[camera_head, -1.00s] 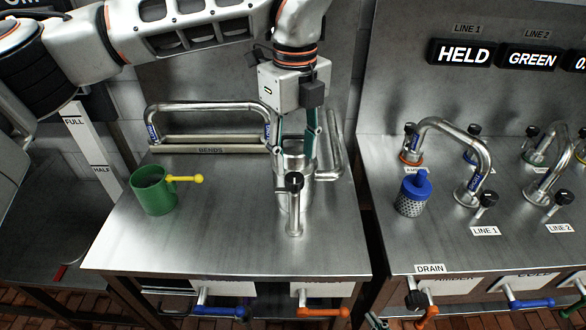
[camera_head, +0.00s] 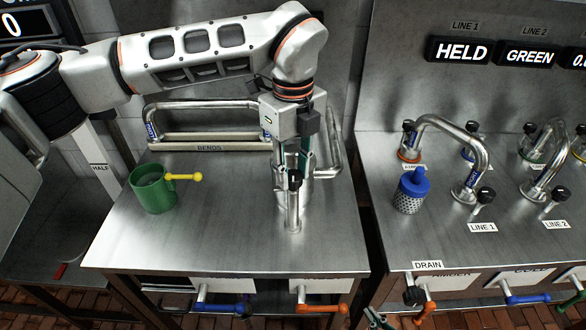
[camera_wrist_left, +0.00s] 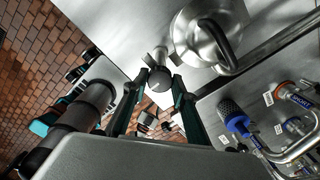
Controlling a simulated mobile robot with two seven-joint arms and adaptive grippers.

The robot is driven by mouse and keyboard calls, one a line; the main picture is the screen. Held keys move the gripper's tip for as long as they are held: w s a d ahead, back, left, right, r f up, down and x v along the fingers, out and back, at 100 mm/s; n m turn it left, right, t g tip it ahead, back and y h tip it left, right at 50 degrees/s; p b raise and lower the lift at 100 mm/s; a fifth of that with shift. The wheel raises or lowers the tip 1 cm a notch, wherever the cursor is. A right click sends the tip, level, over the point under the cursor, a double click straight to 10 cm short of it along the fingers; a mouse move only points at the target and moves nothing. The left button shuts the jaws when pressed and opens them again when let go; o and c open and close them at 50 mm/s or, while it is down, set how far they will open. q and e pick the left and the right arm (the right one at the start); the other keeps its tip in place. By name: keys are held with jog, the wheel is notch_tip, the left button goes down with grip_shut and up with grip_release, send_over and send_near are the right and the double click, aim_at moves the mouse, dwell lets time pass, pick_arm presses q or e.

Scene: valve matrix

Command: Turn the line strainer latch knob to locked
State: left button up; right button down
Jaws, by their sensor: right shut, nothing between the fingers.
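A steel cylindrical body (camera_head: 307,192) stands at the right of the middle table. A black-topped knob (camera_head: 295,180) sits at its front above a short pipe end (camera_head: 294,224); I cannot read a latch mark on it. My left gripper (camera_head: 294,166) points down at the knob, its fingertips partly hidden. In the left wrist view its two teal fingers (camera_wrist_left: 155,88) stand apart, with a rounded grey end (camera_wrist_left: 159,79) between or just beyond the tips; contact cannot be told. The steel lid with a loop handle (camera_wrist_left: 208,40) lies beyond. My right gripper (camera_head: 376,320) shows only slightly at the bottom edge.
A green mug (camera_head: 153,190) with a yellow ball-ended handle stands at the left. A bent pipe rack (camera_head: 210,148) is behind. On the right bench (camera_head: 450,245) are a blue-capped mesh basket (camera_head: 410,193), bent pipes and black knobs. Coloured lever handles (camera_head: 320,307) line the table fronts.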

pick_arm(q)
jog(key=shift+m, duration=0.5)
jog(key=m, duration=0.3)
jog(key=shift+m+b, duration=0.35)
jog(key=shift+m, duration=0.05)
jog(key=m, duration=0.5)
jog(key=shift+r, duration=0.1)
jog(key=m, duration=0.4)
jog(key=shift+p, duration=0.4)
jog(key=shift+m+p, duration=0.4)
jog(key=shift+m, duration=1.6)
jog(key=o, duration=1.1)
